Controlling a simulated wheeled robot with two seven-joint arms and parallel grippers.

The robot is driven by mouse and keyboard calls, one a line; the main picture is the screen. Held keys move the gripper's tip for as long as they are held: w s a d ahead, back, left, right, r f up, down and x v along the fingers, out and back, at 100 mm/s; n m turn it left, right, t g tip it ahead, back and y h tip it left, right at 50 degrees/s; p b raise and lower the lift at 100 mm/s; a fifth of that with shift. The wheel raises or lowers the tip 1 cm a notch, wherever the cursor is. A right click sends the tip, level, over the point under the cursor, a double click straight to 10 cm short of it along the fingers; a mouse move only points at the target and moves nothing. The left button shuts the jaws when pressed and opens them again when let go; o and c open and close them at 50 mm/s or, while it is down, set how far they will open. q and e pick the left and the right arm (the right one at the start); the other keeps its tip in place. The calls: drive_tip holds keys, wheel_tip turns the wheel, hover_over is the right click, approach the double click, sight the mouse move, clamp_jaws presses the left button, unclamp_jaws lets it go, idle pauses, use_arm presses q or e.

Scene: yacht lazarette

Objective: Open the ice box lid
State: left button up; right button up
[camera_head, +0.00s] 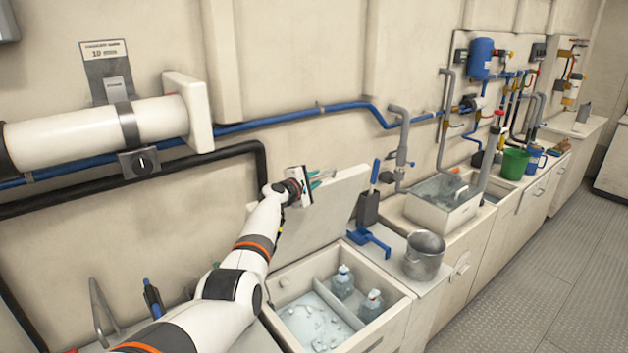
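The ice box lid (322,215) is a pale panel standing raised and tilted back against the wall behind the ice box. The ice box (402,304) is open at the top, with ice (308,325) on the left of a divider and two clear bottles (343,281) on the right. My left gripper (322,179) is at the lid's upper left part, in front of it. Its teal finger pads show apart, with nothing seen between them. Whether it touches the lid is unclear. My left arm hides part of the box's left side. My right gripper is not in view.
A dark blue-handled tool (369,203) leans near the lid. A sink (443,205) lies farther right. Pipes run along the wall. The floor (530,285) at right is clear.

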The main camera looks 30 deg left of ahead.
use_arm(q)
drive_tip(key=shift+o, duration=0.6)
drive_tip(key=s+r+p, duration=0.1)
drive_tip(key=s+p, duration=0.2)
drive_tip(key=s, duration=0.9)
drive_tip(key=shift+r, duration=0.35)
drive_tip(key=shift+w+d, duration=0.1)
